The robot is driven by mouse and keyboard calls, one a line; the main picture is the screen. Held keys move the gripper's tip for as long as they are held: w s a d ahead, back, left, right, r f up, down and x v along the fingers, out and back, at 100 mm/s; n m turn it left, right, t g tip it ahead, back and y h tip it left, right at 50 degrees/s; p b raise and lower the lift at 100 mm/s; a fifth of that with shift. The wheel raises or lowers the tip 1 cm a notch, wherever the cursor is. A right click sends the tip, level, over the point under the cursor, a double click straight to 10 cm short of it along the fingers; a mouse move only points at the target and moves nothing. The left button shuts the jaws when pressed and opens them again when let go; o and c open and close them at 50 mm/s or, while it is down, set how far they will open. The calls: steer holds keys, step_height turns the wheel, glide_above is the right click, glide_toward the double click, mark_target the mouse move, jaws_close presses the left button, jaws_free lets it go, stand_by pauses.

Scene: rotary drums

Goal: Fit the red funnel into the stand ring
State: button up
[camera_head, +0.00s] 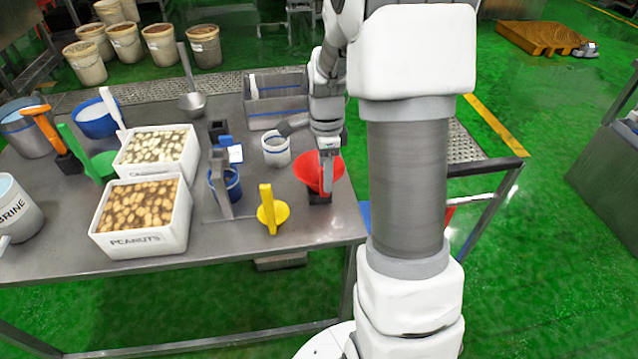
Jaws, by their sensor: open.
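The red funnel (307,173) is at the right part of the steel table, wide mouth up, on or just above a small dark block (319,199). My gripper (326,186) is open, pointing down at the funnel, and overlaps its right side in the picture. Whether the fingers touch the funnel wall cannot be told. The funnel's spout is hidden. A grey upright stand (221,181) is left of the funnel, beside a blue cup (232,184). A ring on this stand cannot be made out clearly.
A yellow scoop (273,212) lies near the table's front edge. A white pot (276,150) and a grey divided bin (276,97) are behind the funnel. White tubs of peanuts (141,217) and pale pieces (159,147) fill the left. Bare table (330,222) shows in front of the funnel.

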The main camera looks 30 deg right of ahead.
step_height(320, 180, down, 2)
steer(key=shift+f, duration=0.1)
jaws_close()
stand_by(1.5)
